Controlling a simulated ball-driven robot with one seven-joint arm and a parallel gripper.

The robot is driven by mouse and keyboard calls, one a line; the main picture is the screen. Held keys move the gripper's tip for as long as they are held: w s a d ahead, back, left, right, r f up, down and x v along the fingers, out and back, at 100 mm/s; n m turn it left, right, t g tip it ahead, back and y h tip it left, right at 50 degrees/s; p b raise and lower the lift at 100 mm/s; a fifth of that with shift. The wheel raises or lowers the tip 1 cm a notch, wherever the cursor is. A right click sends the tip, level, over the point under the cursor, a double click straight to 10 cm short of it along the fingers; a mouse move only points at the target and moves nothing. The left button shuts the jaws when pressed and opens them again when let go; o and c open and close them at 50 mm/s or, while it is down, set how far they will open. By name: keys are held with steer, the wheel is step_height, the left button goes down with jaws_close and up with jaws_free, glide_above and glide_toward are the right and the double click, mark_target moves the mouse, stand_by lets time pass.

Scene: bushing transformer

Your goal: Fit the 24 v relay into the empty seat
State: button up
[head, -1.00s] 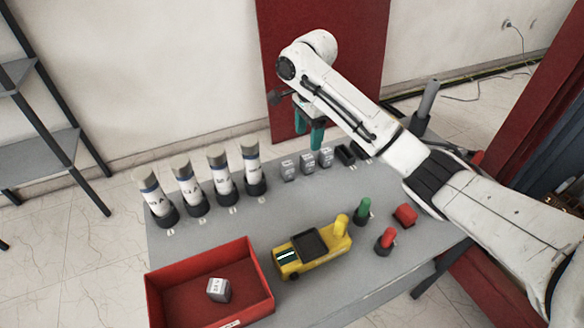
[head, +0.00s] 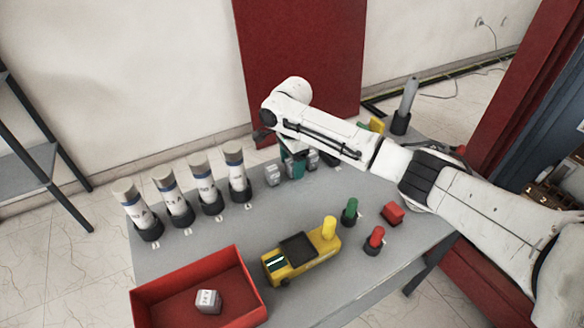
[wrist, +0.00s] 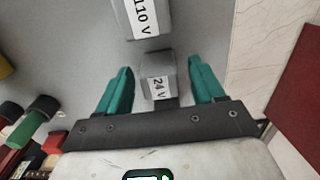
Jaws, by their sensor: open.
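The 24 V relay (wrist: 160,85) is a small grey block with a white label in the wrist view. It lies between the teal fingers of my gripper (wrist: 162,92), with a gap on each side. My gripper is open. In the head view my gripper (head: 292,166) is low over the row of relays at the back of the table, and the arm partly covers that row. The empty seat is hidden now behind my arm in the head view and does not show in the wrist view.
The 110 V relay (wrist: 141,18) stands close by in line. Several bottle-like cylinders (head: 203,182) stand to the left. A red bin (head: 160,300) holds one grey block (head: 208,301). A yellow tool (head: 300,258), green knob (head: 349,211) and red knob (head: 374,240) stand in front.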

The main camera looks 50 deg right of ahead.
steer(key=shift+f, duration=0.2)
steer(key=shift+c, duration=0.5)
steer(key=c, duration=1)
steer(key=shift+o, duration=0.2)
steer(key=shift+r, duration=0.1)
steer(key=shift+r, duration=0.55)
steer(key=s+a+r+p, duration=0.2)
steer(key=s+r, duration=0.4)
steer(key=s+a+r+p, duration=0.2)
steer(key=s+r+p, duration=0.1)
steer(key=s+r, duration=0.2)
steer(key=shift+s+a+r, duration=0.35)
steer(key=shift+s, duration=0.75)
